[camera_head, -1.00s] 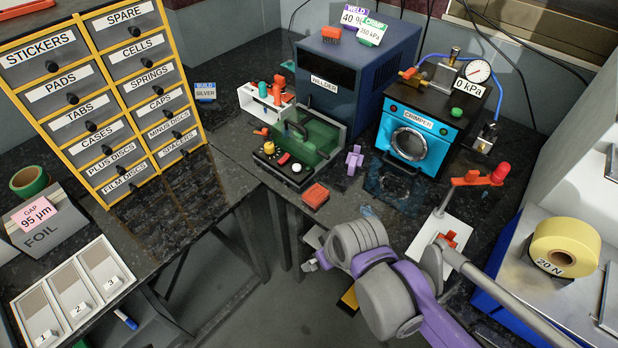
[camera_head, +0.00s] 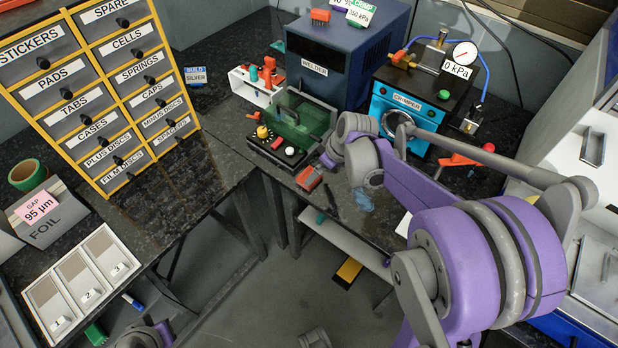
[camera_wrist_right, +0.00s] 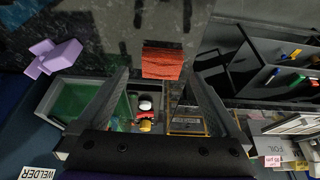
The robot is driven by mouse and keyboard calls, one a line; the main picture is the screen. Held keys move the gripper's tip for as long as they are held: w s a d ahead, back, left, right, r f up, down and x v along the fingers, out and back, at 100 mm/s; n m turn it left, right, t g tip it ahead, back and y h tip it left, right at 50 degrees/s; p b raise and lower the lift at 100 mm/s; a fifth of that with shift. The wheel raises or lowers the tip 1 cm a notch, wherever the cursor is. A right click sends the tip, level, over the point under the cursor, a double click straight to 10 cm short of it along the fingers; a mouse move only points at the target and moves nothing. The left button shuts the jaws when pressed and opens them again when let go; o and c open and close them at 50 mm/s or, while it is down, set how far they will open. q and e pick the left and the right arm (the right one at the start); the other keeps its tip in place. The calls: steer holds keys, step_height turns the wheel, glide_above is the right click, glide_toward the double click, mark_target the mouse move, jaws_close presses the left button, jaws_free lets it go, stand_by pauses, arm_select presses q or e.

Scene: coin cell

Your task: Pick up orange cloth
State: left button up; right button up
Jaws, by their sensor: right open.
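The orange cloth (camera_head: 309,179) is a small folded orange-red block on the dark bench top, near its front edge by the green-walled box. In the right wrist view the cloth (camera_wrist_right: 162,63) lies ahead, between the lines of the two fingers. My right gripper (camera_wrist_right: 160,80) is open with nothing between its fingers. In the head view my right gripper (camera_head: 322,170) is beside the cloth, partly hidden by its own wrist. I cannot tell whether a finger touches the cloth.
The green-walled box (camera_head: 301,118) stands just behind the cloth. The welder (camera_head: 340,60) and blue crimper (camera_head: 408,108) stand further back. The purple piece (camera_wrist_right: 53,58) lies near the cloth. The labelled drawer cabinet (camera_head: 105,85) is at left. A floor gap opens before the bench.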

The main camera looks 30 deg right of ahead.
steer(key=x, duration=0.3)
steer(key=w+x, duration=0.1)
steer(key=x, duration=0.1)
steer(key=shift+a, duration=0.35)
steer(key=shift+c, duration=0.3)
steer(key=c, duration=1.1)
step_height(320, 180, up, 10)
steer(key=shift+p, duration=0.4)
steer(key=o, duration=0.8)
steer(key=c, duration=0.7)
